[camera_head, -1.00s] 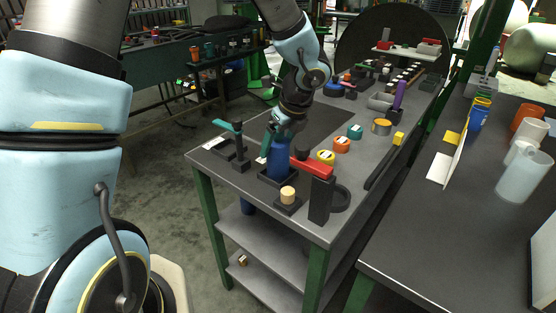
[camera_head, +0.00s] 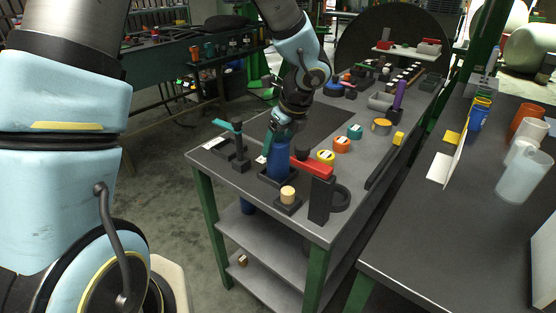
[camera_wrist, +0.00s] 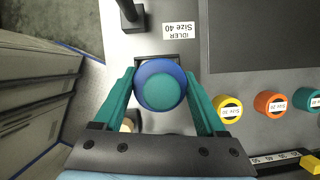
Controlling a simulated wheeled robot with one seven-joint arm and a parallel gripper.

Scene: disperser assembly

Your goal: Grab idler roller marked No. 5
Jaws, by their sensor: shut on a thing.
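A blue idler roller (camera_head: 280,158) stands upright in a dark square holder (camera_head: 262,170) near the front of the workbench. In the wrist view the roller (camera_wrist: 162,86) shows from above as a blue ring with a teal round centre. My gripper (camera_head: 279,132) is over the roller's upper part. In the wrist view its two teal fingers (camera_wrist: 160,92) are shut on the roller, one on each side. A label (camera_wrist: 181,31) beside the holder reads "IDLER Size 40". I see no "No. 5" mark; the roller's lower end is hidden in the holder.
A red-armed dark stand (camera_head: 320,190) and a small block with a tan peg (camera_head: 288,195) stand close by. A teal-armed stand (camera_head: 238,150) is to the left.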

